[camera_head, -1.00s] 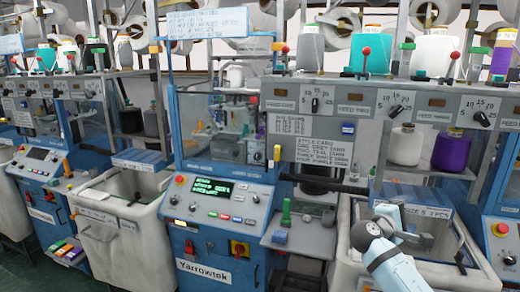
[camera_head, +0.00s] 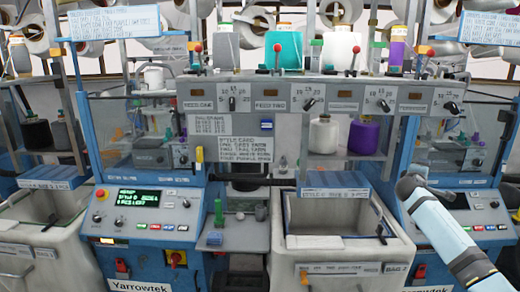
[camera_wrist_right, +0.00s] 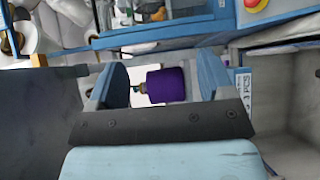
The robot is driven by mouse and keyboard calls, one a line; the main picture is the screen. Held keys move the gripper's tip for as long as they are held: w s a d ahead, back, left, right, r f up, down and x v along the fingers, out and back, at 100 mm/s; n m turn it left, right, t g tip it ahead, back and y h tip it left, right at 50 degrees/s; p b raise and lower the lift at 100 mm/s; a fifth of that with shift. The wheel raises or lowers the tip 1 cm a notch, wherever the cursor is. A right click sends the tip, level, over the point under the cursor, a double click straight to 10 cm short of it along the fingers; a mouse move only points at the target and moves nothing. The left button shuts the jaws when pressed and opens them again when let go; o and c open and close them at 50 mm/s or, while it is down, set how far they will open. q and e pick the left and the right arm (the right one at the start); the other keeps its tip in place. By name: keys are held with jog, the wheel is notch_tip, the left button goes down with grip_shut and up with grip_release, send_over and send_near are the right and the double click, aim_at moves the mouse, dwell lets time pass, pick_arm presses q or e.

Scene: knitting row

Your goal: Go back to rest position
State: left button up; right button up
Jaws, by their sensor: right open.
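My right arm comes in from the lower right in the head view, with my right gripper (camera_head: 409,184) in front of the right-hand machine, beside the open white bin (camera_head: 396,257). In the right wrist view my right gripper (camera_wrist_right: 163,80) has its two blue-grey fingers wide apart. Nothing is held; a purple yarn cone (camera_wrist_right: 166,85) shows between them in the background. My left gripper is not in view.
The blue knitting machine's panel (camera_head: 150,209) with a lit screen stands left of centre. A small shelf (camera_head: 232,236) holds a green piece (camera_head: 218,212). A white bin (camera_head: 30,238) is at the left. The purple cone (camera_head: 364,137) stands on the machine behind.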

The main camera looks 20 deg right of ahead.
jog(key=w+a+r+m+t+y, duration=0.1)
jog(key=w+a+m+t+y, duration=0.1)
jog(key=w+a+t+y, duration=0.6)
jog(key=s+a+f+n+g+y, duration=0.1)
jog(key=s+a+f+y, duration=0.3)
jog(key=a+f, duration=0.7)
jog(key=s+a+f+g+y, duration=0.1)
jog(key=s+a+f+y, duration=0.1)
jog(key=s+a+f, duration=0.65)
jog(key=s+a+f+g+y, duration=0.2)
jog(key=s+a+f+y, duration=0.1)
jog(key=s+a+f, duration=1.3)
jog(key=s+a+f+m+g, duration=0.1)
jog(key=s+a, duration=0.4)
jog(key=s, duration=0.3)
jog(key=s+a+f+m+y, duration=0.1)
jog(key=s+a+f, duration=0.1)
jog(key=s+a, duration=0.3)
jog(key=s, duration=0.4)
jog(key=shift+f+m+g, duration=0.3)
jog(key=shift+g, duration=0.1)
